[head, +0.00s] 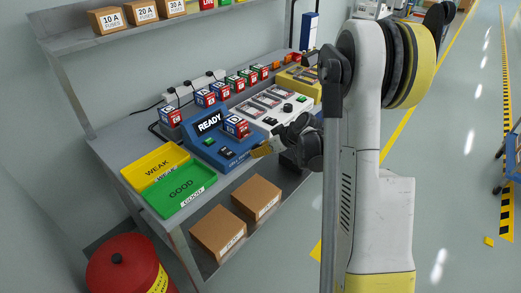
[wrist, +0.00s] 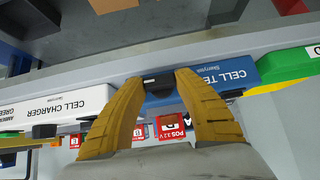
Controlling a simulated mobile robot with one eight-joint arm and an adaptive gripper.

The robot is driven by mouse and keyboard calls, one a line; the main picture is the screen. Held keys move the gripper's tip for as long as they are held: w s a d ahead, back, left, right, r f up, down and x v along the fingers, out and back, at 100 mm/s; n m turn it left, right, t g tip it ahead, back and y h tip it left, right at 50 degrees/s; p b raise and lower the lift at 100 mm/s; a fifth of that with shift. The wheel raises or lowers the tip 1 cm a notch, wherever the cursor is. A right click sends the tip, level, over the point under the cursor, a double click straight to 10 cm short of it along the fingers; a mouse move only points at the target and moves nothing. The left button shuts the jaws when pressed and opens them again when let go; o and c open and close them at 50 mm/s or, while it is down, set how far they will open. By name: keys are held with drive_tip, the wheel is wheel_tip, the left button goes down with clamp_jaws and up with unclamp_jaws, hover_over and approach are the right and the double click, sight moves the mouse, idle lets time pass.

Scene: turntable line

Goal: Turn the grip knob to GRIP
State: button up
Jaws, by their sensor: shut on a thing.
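The blue cell tester (head: 223,141), with a READY screen, stands on the bench. A red, white and blue cell (head: 236,127) sits on it. In the wrist view the tester's blue front (wrist: 205,84) carries a small black knob (wrist: 158,83). My gripper (wrist: 161,78) has its two yellow fingertips closed against either side of that knob. In the head view my gripper (head: 262,151) is at the tester's front right edge, and the knob is hidden there. I cannot read a GRIP mark or the knob's setting.
The white cell charger (head: 290,112) adjoins the tester on the right. A yellow WEAK tray (head: 150,163) and a green GOOD tray (head: 176,201) lie to the left. Several cells line the back. Cardboard boxes (head: 218,232) sit on the lower shelf. Open floor lies right.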

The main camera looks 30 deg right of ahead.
drive_tip(key=o, duration=1.2)
drive_tip(key=v, duration=1.2)
drive_tip(key=s+a+r+m+h, duration=0.1)
drive_tip(key=s+a+r, duration=0.1)
drive_tip(key=s+a, duration=0.4)
drive_tip(key=s+a+r+m+h, duration=0.1)
drive_tip(key=s+a+r, duration=0.1)
drive_tip(key=s+a, duration=0.5)
drive_tip(key=s+a+r+m+g+h, duration=0.1)
drive_tip(key=s+a+r+m, duration=0.1)
drive_tip(key=s+a, duration=0.4)
drive_tip(key=shift+s+a+r, duration=0.1)
drive_tip(key=shift+a+r, duration=0.2)
drive_tip(key=shift+a, duration=0.3)
drive_tip(key=shift+s+a+r, duration=0.1)
drive_tip(key=shift+a+r, duration=0.2)
drive_tip(key=shift+a, duration=0.3)
